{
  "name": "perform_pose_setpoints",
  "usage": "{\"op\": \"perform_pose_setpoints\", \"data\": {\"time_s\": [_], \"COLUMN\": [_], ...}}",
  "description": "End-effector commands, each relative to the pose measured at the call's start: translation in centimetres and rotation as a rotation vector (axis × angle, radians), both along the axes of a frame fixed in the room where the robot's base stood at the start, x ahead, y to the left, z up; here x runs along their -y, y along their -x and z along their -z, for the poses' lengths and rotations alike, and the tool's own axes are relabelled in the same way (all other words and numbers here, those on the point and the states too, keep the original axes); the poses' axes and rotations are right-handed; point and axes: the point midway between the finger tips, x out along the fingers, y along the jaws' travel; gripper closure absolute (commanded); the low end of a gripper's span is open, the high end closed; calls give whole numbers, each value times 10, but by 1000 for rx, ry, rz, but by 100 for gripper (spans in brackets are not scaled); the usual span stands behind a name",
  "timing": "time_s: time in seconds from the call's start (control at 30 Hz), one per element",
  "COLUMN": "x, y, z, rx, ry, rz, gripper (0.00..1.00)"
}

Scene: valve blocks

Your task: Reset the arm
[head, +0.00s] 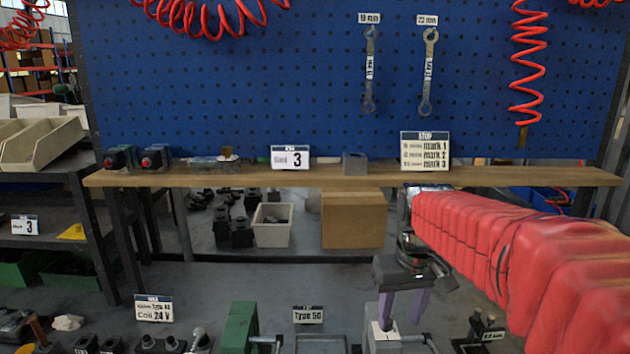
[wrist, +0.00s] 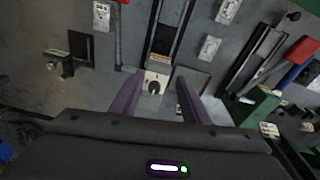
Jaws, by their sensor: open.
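My gripper (head: 403,310) is at the lower right of the head view, at the end of my red-covered arm, pointing down. Its two purple fingers are apart, with nothing held between them. In the wrist view my gripper (wrist: 158,78) frames a pale block with a dark round knob (wrist: 154,86). The block appears between the fingertips, and I cannot tell how far below them it is. In the head view a white-topped block (head: 382,334) stands just under the left finger; whether they touch is unclear.
A wooden shelf (head: 240,178) runs across below the blue pegboard (head: 270,90), where two wrenches hang. A green block (head: 240,327) and a "Type 50" label (head: 308,315) are left of my gripper. A cardboard box (head: 353,220) sits behind. Grey surface between is mostly clear.

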Motion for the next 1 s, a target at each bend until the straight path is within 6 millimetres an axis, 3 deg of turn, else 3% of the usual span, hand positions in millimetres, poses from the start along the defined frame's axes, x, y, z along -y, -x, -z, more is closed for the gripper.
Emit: {"op": "perform_pose_setpoints", "data": {"time_s": [0.5,1.0], "x": [-4,-7], "y": [103,184], "z": [16,29], "rx": [144,274], "ry": [-17,-27], "rz": [113,125], "gripper": [58,58]}}
